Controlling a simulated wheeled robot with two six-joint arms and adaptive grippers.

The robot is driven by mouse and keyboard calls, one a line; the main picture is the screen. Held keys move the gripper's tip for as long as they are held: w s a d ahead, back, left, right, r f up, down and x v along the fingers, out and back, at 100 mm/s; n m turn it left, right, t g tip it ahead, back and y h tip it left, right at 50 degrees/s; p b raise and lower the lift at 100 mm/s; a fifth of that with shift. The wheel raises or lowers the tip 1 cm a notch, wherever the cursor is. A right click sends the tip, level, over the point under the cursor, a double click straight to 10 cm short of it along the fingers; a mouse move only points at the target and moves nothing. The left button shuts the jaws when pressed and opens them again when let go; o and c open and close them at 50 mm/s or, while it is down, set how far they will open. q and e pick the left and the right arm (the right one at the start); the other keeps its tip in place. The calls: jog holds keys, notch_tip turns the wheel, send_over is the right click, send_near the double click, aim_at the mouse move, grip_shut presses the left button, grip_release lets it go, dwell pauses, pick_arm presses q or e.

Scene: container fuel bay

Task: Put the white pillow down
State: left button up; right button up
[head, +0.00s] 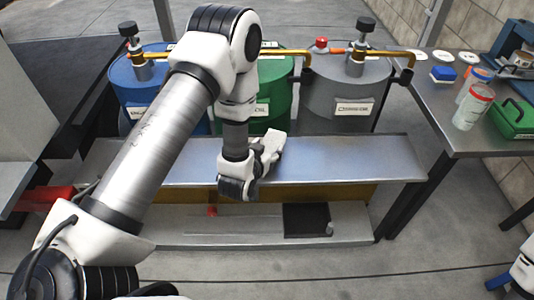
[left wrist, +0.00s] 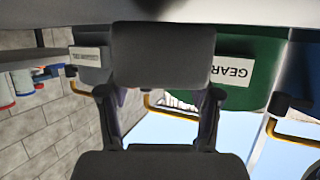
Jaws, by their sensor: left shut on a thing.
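My left gripper (head: 264,158) is over the metal bench top (head: 340,155) in front of the drums. A small white piece (head: 273,141), which looks like the white pillow, shows at its fingers, partly hidden by them. The gripper is shut on it. In the left wrist view the picture is upside down, and the two dark fingers (left wrist: 160,110) stand in front of the green drum. The pillow is not clear there. Whether it touches the bench cannot be told. My right gripper is not in view.
Blue (head: 135,75), green (head: 275,95) and grey (head: 345,90) drums stand behind the bench, with brass pipes above. A lower shelf holds a black tray (head: 306,219). A side table (head: 480,135) at right holds a clear jar (head: 472,107) and a green case (head: 515,117). The bench's right part is clear.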

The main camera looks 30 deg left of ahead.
pick_arm(q)
jog(key=shift+f, duration=0.85)
jog(key=shift+r, duration=0.1)
jog(key=o, duration=1.1)
jog(key=shift+o, duration=0.2)
